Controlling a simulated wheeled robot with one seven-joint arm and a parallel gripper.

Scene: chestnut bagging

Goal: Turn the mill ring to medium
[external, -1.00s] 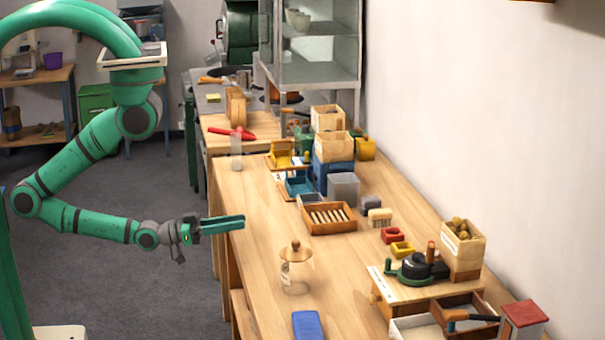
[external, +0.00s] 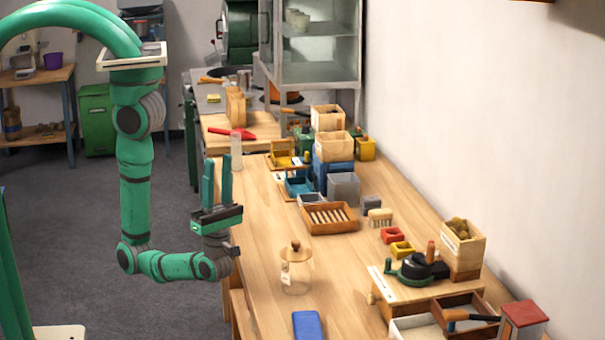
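The mill appears to be the black device (external: 416,268) with a green handle or ring and an upright wooden knob, standing on a small wooden stand (external: 437,289) at the right of the bench. Its ring markings are too small to read. My gripper (external: 216,165) is at the bench's left edge, far to the left of the mill. Its two green fingers point upward, apart, with nothing between them.
A glass jar with a wooden lid (external: 295,265) and a blue pad (external: 308,326) stand between my gripper and the mill. A slotted wooden tray (external: 329,218), a brush (external: 380,216) and a chestnut box (external: 463,250) are nearby. The bench middle is fairly clear.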

